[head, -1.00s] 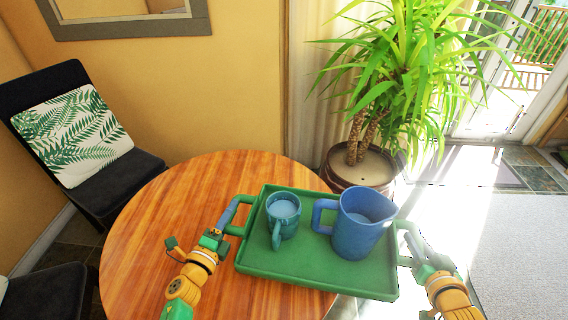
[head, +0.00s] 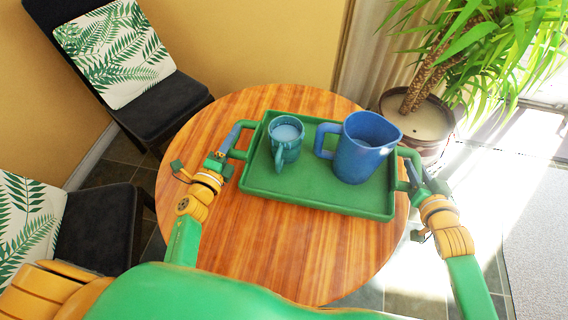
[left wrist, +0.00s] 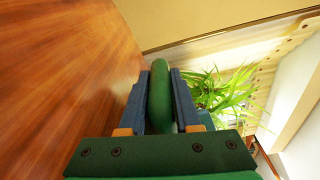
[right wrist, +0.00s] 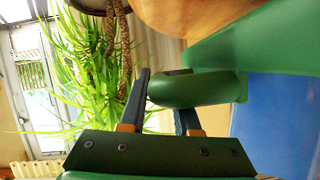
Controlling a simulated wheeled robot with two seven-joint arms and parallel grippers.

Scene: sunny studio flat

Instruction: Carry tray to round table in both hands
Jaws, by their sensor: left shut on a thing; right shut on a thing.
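The green tray (head: 318,193) is level over the round wooden table (head: 262,245) in the head view; I cannot tell if it touches the top. On it stand a teal mug (head: 287,146) at the left and a larger blue jug (head: 362,158) at the right, both upright. My left gripper (head: 232,147) is shut on the tray's left handle, a green bar between the fingers in the left wrist view (left wrist: 160,95). My right gripper (head: 412,168) is shut on the right handle, which also shows in the right wrist view (right wrist: 190,90).
A dark chair (head: 165,105) with a leaf-print cushion (head: 112,50) stands at the back left, another chair (head: 95,225) at the left. A potted plant (head: 418,115) stands behind the table at the right. The table's front and left are bare.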

